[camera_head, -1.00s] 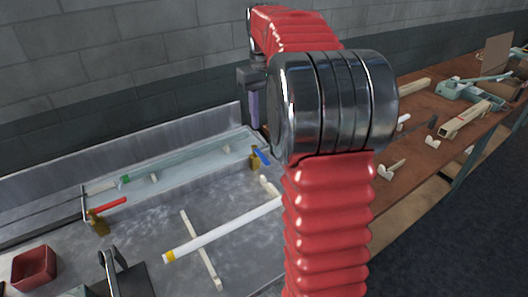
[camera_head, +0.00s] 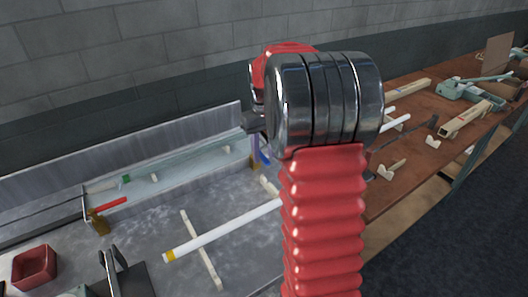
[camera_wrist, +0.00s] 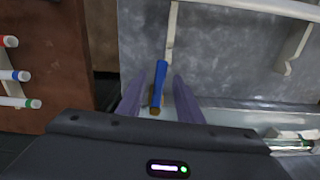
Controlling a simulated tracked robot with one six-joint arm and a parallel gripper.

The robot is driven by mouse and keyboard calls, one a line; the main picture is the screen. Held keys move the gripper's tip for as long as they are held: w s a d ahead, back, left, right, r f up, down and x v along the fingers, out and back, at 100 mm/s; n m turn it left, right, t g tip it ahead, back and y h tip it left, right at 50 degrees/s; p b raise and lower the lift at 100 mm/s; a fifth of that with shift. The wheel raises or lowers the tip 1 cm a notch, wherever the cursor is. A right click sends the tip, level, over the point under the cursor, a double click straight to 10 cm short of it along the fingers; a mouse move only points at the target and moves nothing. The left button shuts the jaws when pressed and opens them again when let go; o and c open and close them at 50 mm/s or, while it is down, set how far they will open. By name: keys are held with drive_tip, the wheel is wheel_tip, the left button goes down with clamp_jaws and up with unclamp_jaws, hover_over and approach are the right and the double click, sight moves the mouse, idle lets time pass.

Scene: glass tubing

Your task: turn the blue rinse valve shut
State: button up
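The blue rinse valve handle (camera_head: 264,159) shows in the head view at the right end of the metal trough, partly hidden by my arm. Its brass body (camera_head: 254,161) is just left of it. In the wrist view the blue handle (camera_wrist: 160,76) points away from me, with a bit of brass (camera_wrist: 155,111) at its near end. My gripper (camera_wrist: 153,88) is open, with one purple finger on each side of the handle. Gaps show on both sides. In the head view my gripper is mostly hidden behind my arm.
A red-handled valve (camera_head: 108,205) sits at the trough's left end. A white tube with a yellow end (camera_head: 215,236) lies on the metal bench. A red bin (camera_head: 34,268) stands front left. The wooden bench (camera_head: 400,165) at right holds tubes and tools.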

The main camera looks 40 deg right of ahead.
drive_tip(key=shift+f, duration=0.1)
drive_tip(key=shift+c, duration=0.2)
clamp_jaws()
idle(0.5)
